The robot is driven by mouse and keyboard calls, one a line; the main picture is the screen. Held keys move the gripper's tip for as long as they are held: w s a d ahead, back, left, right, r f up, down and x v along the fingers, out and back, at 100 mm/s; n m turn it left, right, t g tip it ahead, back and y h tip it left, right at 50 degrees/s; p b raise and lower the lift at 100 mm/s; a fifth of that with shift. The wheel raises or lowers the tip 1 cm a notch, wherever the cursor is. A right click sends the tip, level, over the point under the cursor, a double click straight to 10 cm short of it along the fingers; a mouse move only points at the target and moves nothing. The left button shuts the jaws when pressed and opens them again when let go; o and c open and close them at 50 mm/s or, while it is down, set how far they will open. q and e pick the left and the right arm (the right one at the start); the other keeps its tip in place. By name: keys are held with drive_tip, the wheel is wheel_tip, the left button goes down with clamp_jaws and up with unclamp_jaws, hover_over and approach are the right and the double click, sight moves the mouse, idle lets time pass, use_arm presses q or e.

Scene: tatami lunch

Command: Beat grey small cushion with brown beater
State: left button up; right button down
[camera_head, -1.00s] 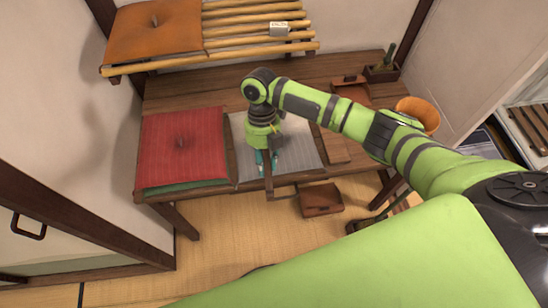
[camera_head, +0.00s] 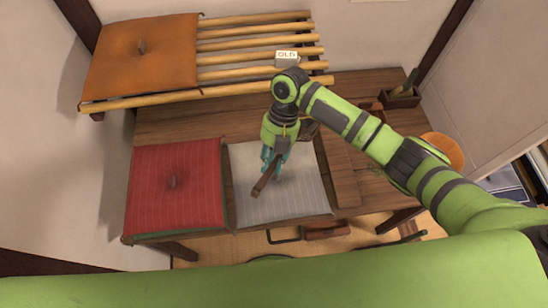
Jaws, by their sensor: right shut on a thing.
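The grey small cushion (camera_head: 305,195) lies flat on the wooden table, right of the red cushion. My right gripper (camera_head: 274,163) is over the cushion's left half and is shut on the brown beater (camera_head: 263,184). The beater's visible bar slants toward the lower left over the cushion. The gripper and arm hide part of the beater and the cushion's far edge. I cannot tell whether the beater touches the cushion. My left gripper is not in view.
A red cushion (camera_head: 175,190) lies on the table's left part. An orange cushion (camera_head: 143,53) and a small "OLD" sign (camera_head: 287,56) are on the slatted rack behind. An orange pot (camera_head: 442,148) and a planter (camera_head: 401,97) stand at the right. The table's back left is bare.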

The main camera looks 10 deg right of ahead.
drive_tip(key=shift+f, duration=0.2)
wheel_tip(320, 180, down, 10)
drive_tip(key=r+b, duration=0.1)
drive_tip(key=b, duration=0.7)
wheel_tip(320, 180, up, 10)
drive_tip(key=p, duration=0.9)
drive_tip(key=shift+f, duration=0.15)
wheel_tip(320, 180, down, 10)
drive_tip(key=b, duration=0.9)
wheel_tip(320, 180, up, 10)
drive_tip(key=p, duration=0.9)
drive_tip(key=shift+r+p, duration=0.2)
drive_tip(key=shift+p, duration=0.1)
drive_tip(key=shift+f, duration=0.2)
drive_tip(key=shift+d+b, duration=0.1)
drive_tip(key=shift+b, duration=0.2)
